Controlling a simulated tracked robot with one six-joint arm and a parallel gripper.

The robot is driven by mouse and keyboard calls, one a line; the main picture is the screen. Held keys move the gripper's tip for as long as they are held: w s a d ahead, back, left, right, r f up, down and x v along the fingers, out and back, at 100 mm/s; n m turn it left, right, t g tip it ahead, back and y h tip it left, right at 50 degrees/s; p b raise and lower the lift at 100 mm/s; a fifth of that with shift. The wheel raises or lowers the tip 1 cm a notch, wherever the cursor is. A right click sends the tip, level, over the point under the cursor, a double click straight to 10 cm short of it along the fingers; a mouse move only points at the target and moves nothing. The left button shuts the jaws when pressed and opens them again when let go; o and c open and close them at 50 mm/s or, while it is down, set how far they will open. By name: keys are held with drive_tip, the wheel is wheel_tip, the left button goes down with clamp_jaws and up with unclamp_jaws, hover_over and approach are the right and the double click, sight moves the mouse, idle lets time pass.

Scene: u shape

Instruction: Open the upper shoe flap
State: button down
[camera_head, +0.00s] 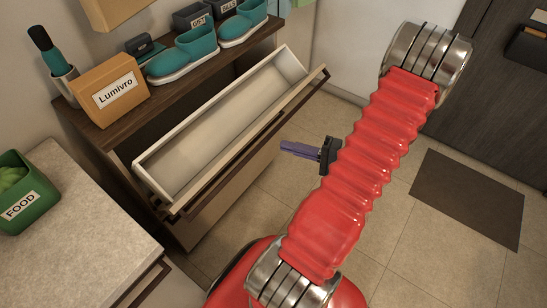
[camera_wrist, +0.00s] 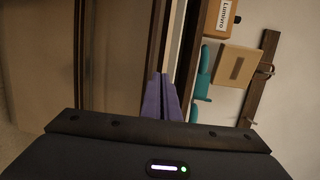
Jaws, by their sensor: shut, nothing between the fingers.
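The shoe cabinet stands at the left in the head view. Its upper flap (camera_head: 287,115) is tilted outward, and its long white inner compartment (camera_head: 220,125) shows empty. The flap's dark top edge runs along the outer side. My gripper (camera_head: 284,147) is to the right of the flap, with its purple fingers shut and pointing toward it. A gap shows between the fingertips and the flap in the head view. In the wrist view, which is turned sideways, the fingers (camera_wrist: 162,97) are together and overlap the dark edge strips (camera_wrist: 155,45); contact cannot be told.
The cabinet top (camera_head: 112,128) holds a Lumivro box (camera_head: 110,90), teal shoes (camera_head: 183,58) and small dark boxes. A counter (camera_head: 75,240) with a green FOOD bin (camera_head: 22,192) is at the left. Free tiled floor and a dark mat (camera_head: 467,198) lie to the right.

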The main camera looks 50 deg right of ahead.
drive_tip(key=w+a+r+n+g+y, duration=0.1)
drive_tip(key=w+a+r+n+g, duration=0.2)
drive_tip(key=a, duration=0.5)
drive_tip(key=w+a+r+n+g+y, duration=0.1)
drive_tip(key=a+r+n+g+y, duration=0.15)
drive_tip(key=a+g, duration=0.4)
drive_tip(key=w+a+r+n+g+y, duration=0.1)
drive_tip(key=w+a+r+n+g, duration=0.2)
drive_tip(key=a, duration=0.5)
drive_tip(key=s+a+r+n+t+h, duration=0.1)
drive_tip(key=s+a+r+n+h, duration=0.1)
drive_tip(key=a+r+n+h, duration=0.4)
drive_tip(key=shift+s+a+r+n+h, duration=0.35)
drive_tip(key=shift+a+r+h, duration=1.1)
drive_tip(key=shift+a+r, duration=1.55)
drive_tip(key=shift+d+r+t, duration=0.25)
drive_tip(key=shift+d+r, duration=0.1)
drive_tip(key=shift+d, duration=0.05)
